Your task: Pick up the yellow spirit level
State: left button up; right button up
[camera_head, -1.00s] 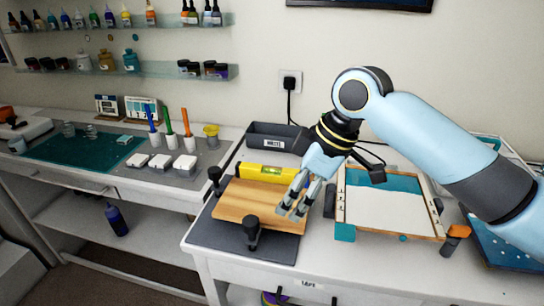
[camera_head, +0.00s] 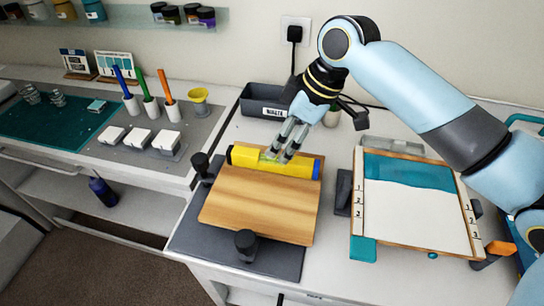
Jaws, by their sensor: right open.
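My left gripper is not in view.
The board sits on a dark mat (camera_head: 190,242) with black knobs (camera_head: 245,243) at its sides. A dark waste bin (camera_head: 265,102) stands behind the level. A framed panel (camera_head: 412,205) lies to the right. Pen holders (camera_head: 150,108) and white blocks (camera_head: 138,137) are on the left bench.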

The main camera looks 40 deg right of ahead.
aim_at(272, 162)
jog(key=shift+w+a+f, duration=0.1)
jog(key=shift+w+f, duration=0.1)
jog(key=shift+f, duration=0.2)
jog(key=p+x, duration=0.1)
jog(key=x, duration=0.4)
jog(key=shift+w+f, duration=0.1)
jog(key=shift+f, duration=0.1)
jog(key=c, duration=0.5)
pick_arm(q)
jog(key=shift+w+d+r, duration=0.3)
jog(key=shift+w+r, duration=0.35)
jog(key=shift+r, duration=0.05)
pick_arm(e)
grip_shut()
